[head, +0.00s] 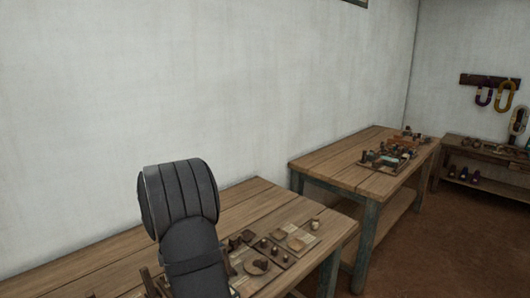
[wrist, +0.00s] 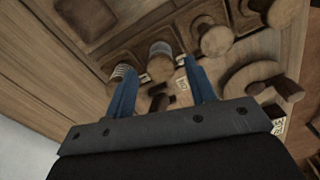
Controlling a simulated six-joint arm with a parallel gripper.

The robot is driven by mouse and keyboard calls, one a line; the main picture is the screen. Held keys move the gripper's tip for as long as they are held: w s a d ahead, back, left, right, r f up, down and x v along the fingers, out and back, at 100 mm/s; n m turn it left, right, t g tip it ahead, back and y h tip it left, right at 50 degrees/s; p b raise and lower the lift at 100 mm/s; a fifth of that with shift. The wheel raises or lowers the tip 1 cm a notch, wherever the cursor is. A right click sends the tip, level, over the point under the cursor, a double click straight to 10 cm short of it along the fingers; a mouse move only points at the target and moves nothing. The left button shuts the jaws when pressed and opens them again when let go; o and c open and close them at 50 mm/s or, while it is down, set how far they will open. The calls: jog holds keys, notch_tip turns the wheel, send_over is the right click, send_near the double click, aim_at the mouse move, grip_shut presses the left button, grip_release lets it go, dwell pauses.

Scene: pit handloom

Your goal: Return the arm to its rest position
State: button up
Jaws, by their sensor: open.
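My gripper (wrist: 163,95) shows in the wrist view with two blue fingers spread apart. Nothing is held between them. The gap between the fingertips and these pieces is hard to judge. In the head view my dark arm rises over the near wooden table (head: 250,205); the gripper itself is hidden there.
Small boards with wooden pieces (head: 290,238) lie on the near table's right part. A second table (head: 340,168) with a small loom-like device (head: 388,158) stands beyond a gap. A shelf (head: 485,155) and hanging yarn loops (head: 504,97) are far right. A white wall (head: 220,80) runs behind.

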jog(key=shift+r, duration=0.55)
